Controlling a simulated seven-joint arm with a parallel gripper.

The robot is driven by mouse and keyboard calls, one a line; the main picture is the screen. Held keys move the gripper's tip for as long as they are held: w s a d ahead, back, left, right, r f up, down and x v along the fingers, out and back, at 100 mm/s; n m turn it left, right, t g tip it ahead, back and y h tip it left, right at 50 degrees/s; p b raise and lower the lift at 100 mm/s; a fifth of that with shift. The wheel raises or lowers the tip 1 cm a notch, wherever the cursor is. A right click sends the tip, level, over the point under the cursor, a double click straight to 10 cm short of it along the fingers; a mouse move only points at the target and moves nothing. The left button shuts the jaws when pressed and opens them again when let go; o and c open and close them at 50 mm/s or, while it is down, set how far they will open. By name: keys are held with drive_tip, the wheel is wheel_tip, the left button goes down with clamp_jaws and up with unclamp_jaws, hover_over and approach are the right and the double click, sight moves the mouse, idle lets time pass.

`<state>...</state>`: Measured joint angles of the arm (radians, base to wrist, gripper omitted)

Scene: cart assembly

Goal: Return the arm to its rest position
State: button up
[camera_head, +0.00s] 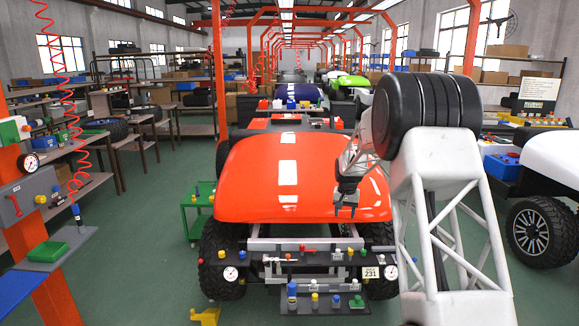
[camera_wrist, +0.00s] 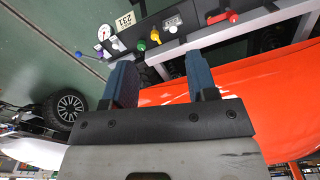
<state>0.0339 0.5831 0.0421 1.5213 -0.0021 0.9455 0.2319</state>
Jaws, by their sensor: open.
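My gripper (camera_head: 346,204) hangs in front of the right part of the orange cart hood (camera_head: 272,180), fingers pointing down. In the wrist view, its two blue fingers (camera_wrist: 162,80) are spread apart with nothing between them. The orange hood also shows at the right of the wrist view (camera_wrist: 275,95). My arm comes in from the right, with a large black joint and a white lattice link in front of the cart's right side, hiding part of it.
A front panel with coloured knobs (camera_head: 315,258) and a plate marked 231 (camera_head: 371,272) sits below the hood. A green trolley (camera_head: 197,205) stands at left. A white cart (camera_head: 550,165) is at right. A red-framed station (camera_head: 40,220) stands at far left. Green floor is free between.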

drive_tip(key=s+a+r, duration=0.1)
drive_tip(key=s+r, duration=0.6)
drive_tip(key=s, duration=0.4)
drive_tip(key=s+r+n+t, duration=0.1)
drive_tip(key=s+r, duration=0.5)
drive_tip(key=s, duration=0.5)
drive_tip(key=s+a+r, duration=0.1)
drive_tip(key=s+r, duration=0.6)
drive_tip(key=s, duration=0.4)
drive_tip(key=s+f+n, duration=0.1)
drive_tip(key=s+f, duration=0.1)
drive_tip(key=s, duration=1.5)
drive_tip(key=s+a+f+t, duration=0.1)
drive_tip(key=s, duration=1.7)
drive_tip(key=shift+s+f+n, duration=0.35)
drive_tip(key=shift+n, duration=0.05)
